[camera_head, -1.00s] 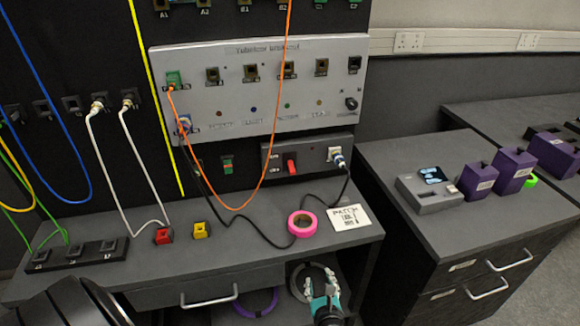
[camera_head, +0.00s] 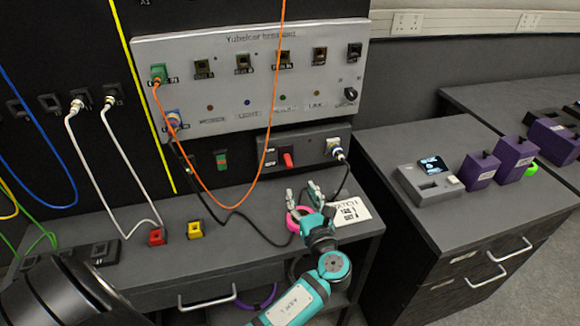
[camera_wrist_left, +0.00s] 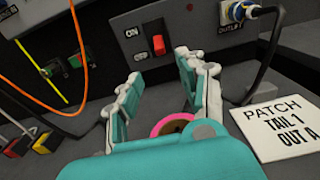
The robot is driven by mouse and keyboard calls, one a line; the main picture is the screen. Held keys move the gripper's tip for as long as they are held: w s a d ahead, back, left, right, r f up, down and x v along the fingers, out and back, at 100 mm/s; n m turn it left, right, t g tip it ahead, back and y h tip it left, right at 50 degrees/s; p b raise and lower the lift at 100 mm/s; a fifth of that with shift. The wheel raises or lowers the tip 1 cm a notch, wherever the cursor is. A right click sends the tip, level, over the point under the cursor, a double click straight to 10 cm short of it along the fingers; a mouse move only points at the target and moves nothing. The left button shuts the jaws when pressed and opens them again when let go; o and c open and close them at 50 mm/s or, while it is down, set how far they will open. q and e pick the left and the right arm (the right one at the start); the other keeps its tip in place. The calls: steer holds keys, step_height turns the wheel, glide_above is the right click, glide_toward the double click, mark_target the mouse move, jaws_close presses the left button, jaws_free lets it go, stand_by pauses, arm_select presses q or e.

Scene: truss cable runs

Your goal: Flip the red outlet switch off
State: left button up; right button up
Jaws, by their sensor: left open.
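The red outlet switch (camera_head: 287,159) sits on a dark grey outlet box (camera_head: 309,148) low on the back panel. In the left wrist view the switch (camera_wrist_left: 158,45) is beside ON and OFF labels; I cannot tell which way it is set. My left gripper (camera_head: 303,194) is open and empty, in front of and below the switch, apart from it. In the left wrist view the gripper's fingers (camera_wrist_left: 160,66) point toward the box, with the switch seen between and above their tips. My right gripper is not in view.
A plugged cable (camera_head: 337,152) is right of the switch. A pink tape roll (camera_head: 292,221) lies under my gripper, partly hidden, beside a patch card (camera_head: 350,212). An orange cable (camera_head: 266,150) hangs to the left.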

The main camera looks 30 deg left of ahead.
mark_target(290, 168)
arm_select(q)
steer(key=x, duration=1.1)
steer(key=shift+p, duration=0.35)
steer(key=shift+f, duration=0.1)
jaws_close()
